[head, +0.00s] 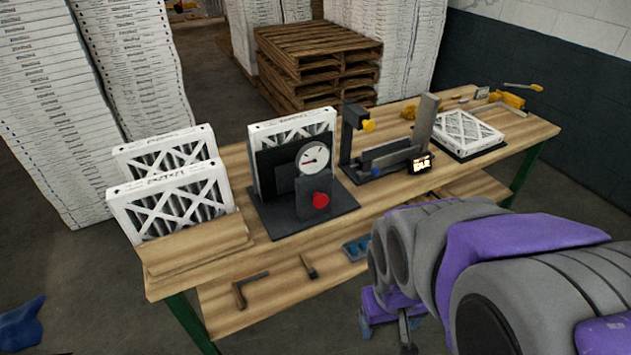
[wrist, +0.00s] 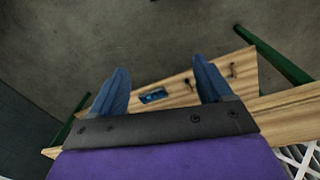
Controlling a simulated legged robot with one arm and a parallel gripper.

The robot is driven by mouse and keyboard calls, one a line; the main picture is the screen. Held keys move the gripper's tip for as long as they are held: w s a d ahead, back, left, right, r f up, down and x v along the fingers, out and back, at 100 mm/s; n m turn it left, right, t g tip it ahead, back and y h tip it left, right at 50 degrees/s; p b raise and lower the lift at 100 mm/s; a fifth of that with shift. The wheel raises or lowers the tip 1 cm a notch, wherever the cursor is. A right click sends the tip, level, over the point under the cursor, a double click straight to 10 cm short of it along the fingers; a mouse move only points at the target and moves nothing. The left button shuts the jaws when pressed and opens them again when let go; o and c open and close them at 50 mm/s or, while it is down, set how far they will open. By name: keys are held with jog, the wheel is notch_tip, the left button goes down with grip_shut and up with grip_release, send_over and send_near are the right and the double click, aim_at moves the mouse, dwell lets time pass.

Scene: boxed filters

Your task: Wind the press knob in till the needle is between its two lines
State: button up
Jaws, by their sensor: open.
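The press (head: 270,217) stands on the bench with a white-framed filter (head: 291,128) upright in it. Its red knob (head: 320,200) is on the front of a dark block. Above the knob is a round white gauge (head: 313,157) with a dark needle. The needle appears to point left; the two lines are too small to make out. My gripper (wrist: 162,72) is open and empty in the wrist view, its blue fingers wide apart. It is in front of the bench, away from the knob. The wrist view shows neither knob nor gauge.
Two filters (head: 170,197) stand in a wooden holder at the bench's left. A dark fixture with a lit display (head: 419,164) is right of the press, then a flat filter (head: 462,132). The lower shelf (head: 285,290) holds tools and a blue tray (wrist: 153,95).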

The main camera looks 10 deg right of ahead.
jog(key=w+d+f+n+t+h+p, duration=0.1)
jog(key=w+d+f+t, duration=0.15)
jog(key=w, duration=0.45)
jog(key=w+d+f+n+t, duration=0.15)
jog(key=w+d, duration=0.25)
jog(key=w, duration=0.4)
jog(key=n+t+y+p, duration=0.1)
jog(key=t+y+p, duration=0.3)
jog(key=t+y, duration=0.65)
send_near(322, 202)
jog(key=w+a+t+h+b, duration=0.1)
jog(key=w+b, duration=0.1)
jog(key=b, duration=0.1)
jog(key=w+a+h+b, duration=0.1)
jog(key=w+a+b, duration=0.1)
jog(key=w+b, duration=0.1)
jog(key=w+a+t+h+b, duration=0.1)
jog(key=w+a+b, duration=0.1)
jog(key=w+b, duration=0.1)
jog(key=shift+w+f+t, duration=0.15)
jog(key=shift+f+t, duration=0.2)
jog(key=shift+f, duration=0.05)
